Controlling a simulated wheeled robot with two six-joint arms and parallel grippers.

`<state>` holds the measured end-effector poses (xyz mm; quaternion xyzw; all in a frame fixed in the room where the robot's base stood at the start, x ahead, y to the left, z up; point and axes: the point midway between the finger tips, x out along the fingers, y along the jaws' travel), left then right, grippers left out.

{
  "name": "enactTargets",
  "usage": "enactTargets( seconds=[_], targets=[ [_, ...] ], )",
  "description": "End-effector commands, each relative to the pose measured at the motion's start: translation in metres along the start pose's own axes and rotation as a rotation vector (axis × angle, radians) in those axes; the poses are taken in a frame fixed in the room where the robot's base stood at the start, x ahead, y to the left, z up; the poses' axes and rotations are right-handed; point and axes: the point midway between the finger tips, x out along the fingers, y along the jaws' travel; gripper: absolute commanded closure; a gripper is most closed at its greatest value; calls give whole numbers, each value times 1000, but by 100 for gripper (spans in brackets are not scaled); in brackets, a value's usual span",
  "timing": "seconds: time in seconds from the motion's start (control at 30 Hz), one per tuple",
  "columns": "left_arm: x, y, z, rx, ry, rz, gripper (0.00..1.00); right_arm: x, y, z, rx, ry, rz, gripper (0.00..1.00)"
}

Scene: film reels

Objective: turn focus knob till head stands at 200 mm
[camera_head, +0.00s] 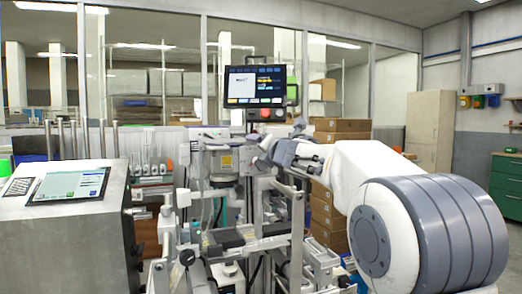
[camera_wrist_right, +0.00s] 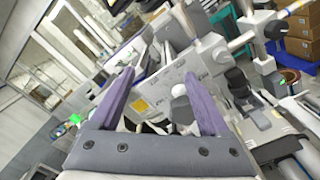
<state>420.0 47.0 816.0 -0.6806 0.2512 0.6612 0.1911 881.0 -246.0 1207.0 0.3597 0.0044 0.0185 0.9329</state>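My right gripper (camera_head: 264,150) reaches in from the right, beside the upper part of a pale machine (camera_head: 222,166) at the centre. In the right wrist view its two purple-grey fingers (camera_wrist_right: 160,75) are spread wide, with nothing held between them. Beyond them is a pale panel (camera_wrist_right: 155,92) with a yellow label. A small white rounded part (camera_wrist_right: 179,90), possibly a knob, shows between the fingers, apart from them. I cannot tell for sure which part is the focus knob. The head and its millimetre scale cannot be made out or read. My left gripper is not in view.
A monitor (camera_head: 255,86) with a red button below stands behind the machine. A steel cabinet (camera_head: 75,235) with a tilted screen (camera_head: 68,186) is at left. Cardboard boxes (camera_head: 340,130) are stacked behind my right arm. Rods and brackets (camera_head: 270,240) crowd the machine's lower front.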

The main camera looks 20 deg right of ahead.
Motion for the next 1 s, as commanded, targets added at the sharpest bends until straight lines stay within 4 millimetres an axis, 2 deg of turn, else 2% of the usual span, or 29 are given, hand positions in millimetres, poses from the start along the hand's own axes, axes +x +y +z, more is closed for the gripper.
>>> enactTargets(
  seconds=[0.37, 0.47, 0.8, 1.0],
  targets=[
    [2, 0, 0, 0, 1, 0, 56, -5, -3, -1, 1, 0, -5, 20],
    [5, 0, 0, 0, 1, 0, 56, -18, -3, -1, 1, -2, -5, 20],
    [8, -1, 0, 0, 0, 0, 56, -84, -1, 0, 1, -1, -3, 20],
    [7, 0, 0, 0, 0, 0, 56, -102, -1, 0, 0, 0, -3, 20]
  ],
)
